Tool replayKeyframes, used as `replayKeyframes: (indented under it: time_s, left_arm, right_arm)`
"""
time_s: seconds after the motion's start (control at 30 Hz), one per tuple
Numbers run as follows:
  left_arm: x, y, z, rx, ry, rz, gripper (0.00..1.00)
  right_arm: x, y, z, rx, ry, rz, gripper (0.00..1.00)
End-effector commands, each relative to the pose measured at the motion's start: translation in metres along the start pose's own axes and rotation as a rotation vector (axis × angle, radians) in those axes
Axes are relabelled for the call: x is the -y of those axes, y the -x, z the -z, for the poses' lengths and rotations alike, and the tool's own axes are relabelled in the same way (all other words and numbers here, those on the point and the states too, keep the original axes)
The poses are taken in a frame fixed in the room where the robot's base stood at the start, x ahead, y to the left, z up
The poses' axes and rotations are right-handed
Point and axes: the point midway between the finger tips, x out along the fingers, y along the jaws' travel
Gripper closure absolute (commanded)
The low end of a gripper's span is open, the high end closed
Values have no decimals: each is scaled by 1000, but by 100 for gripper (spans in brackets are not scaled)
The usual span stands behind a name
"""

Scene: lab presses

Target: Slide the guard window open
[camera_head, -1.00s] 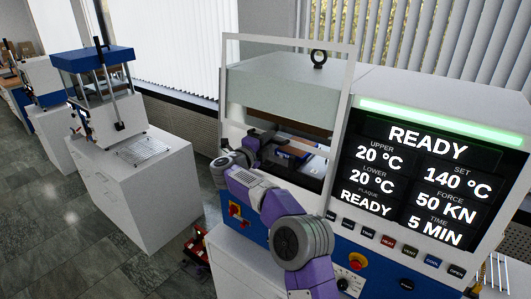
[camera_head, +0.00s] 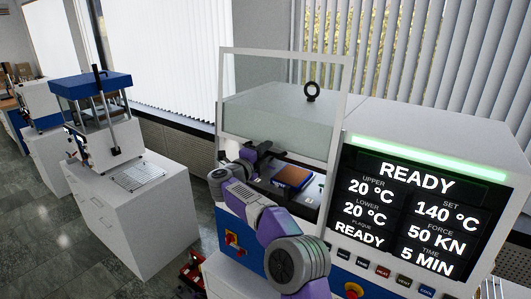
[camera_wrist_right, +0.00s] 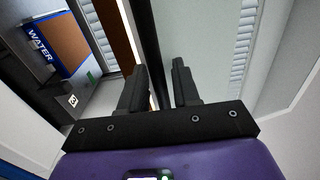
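The guard window (camera_head: 285,50) is a clear pane in a white frame, standing up above the top of the near press. Its dark lower bar (camera_head: 285,157) crosses the press front, with the open chamber visible below. My right gripper (camera_head: 262,152) is at this bar. In the right wrist view the dark bar (camera_wrist_right: 148,35) runs between the two black fingers of the gripper (camera_wrist_right: 159,75). The left-hand finger lies close along the bar, and a gap shows beside the other finger. Contact is hard to tell. My left gripper is out of view.
A brown and blue block (camera_head: 293,177) lies in the chamber; the wrist view shows it marked WATER (camera_wrist_right: 75,30). The display panel (camera_head: 415,210) stands right of my arm and reads READY. Another press (camera_head: 92,90) stands on a white cabinet at the left.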

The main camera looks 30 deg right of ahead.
Motion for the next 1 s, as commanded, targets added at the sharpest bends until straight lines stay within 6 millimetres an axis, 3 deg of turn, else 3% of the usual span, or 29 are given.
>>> replayKeyframes:
  time_s: [0.37, 0.7, 1.0]
  left_arm:
    - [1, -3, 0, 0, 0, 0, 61]
    - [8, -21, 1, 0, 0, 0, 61]
    - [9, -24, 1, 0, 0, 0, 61]
  right_arm:
    - [-1, 6, -1, 1, 0, -1, 65]
    - [-1, 59, -1, 3, -1, 0, 65]
    - [0, 76, 0, -1, 0, -1, 65]
